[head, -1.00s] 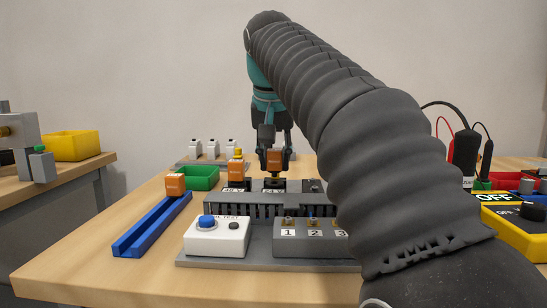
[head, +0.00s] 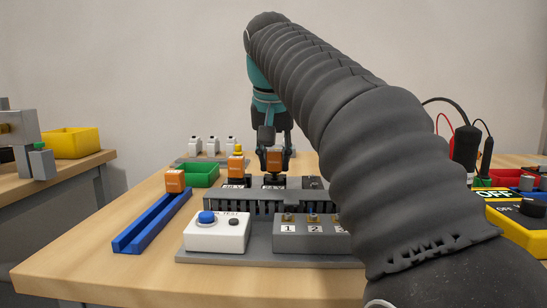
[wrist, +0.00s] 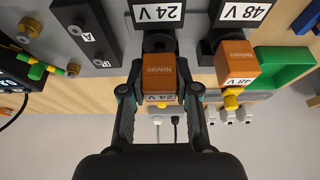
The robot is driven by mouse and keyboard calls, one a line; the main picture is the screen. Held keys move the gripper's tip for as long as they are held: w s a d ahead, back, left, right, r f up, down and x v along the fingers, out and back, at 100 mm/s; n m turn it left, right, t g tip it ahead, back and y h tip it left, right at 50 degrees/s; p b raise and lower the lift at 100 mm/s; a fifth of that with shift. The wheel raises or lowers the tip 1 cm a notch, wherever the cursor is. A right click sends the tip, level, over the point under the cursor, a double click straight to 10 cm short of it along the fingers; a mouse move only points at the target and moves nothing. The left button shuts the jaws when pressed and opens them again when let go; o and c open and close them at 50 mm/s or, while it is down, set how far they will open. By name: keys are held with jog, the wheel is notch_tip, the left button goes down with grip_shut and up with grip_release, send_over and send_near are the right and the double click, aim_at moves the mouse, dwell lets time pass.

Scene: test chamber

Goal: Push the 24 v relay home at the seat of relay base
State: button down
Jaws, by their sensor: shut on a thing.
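The orange 24 V relay (head: 274,160) is between the fingers of my gripper (head: 273,165), which is shut on it. It shows upright over the relay base (head: 274,182), a dark socket behind the grey slotted duct. In the wrist view the relay (wrist: 160,72) has a "24 V" label and a yellow tip, and my gripper (wrist: 160,92) has a finger on each side. The base (wrist: 158,42) there lies in line with the relay, by a white 24 V plate. The contact between relay and base is hidden, so how deep it sits cannot be told.
An orange 48 V relay (wrist: 236,62) stands close beside it. The slotted duct (head: 265,203), a white button box (head: 217,232) and a numbered terminal block (head: 300,240) are in front. A blue rail (head: 150,225) with an orange block and a green bin (head: 201,175) are left.

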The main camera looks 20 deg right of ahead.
aim_at(273, 152)
jog(key=shift+f+b, duration=0.5)
jog(key=shift+f, duration=0.2)
jog(key=c, duration=0.8)
grip_release()
jog(key=shift+o, duration=0.2)
jog(key=shift+v, duration=3.75)
jog(key=shift+a, duration=0.1)
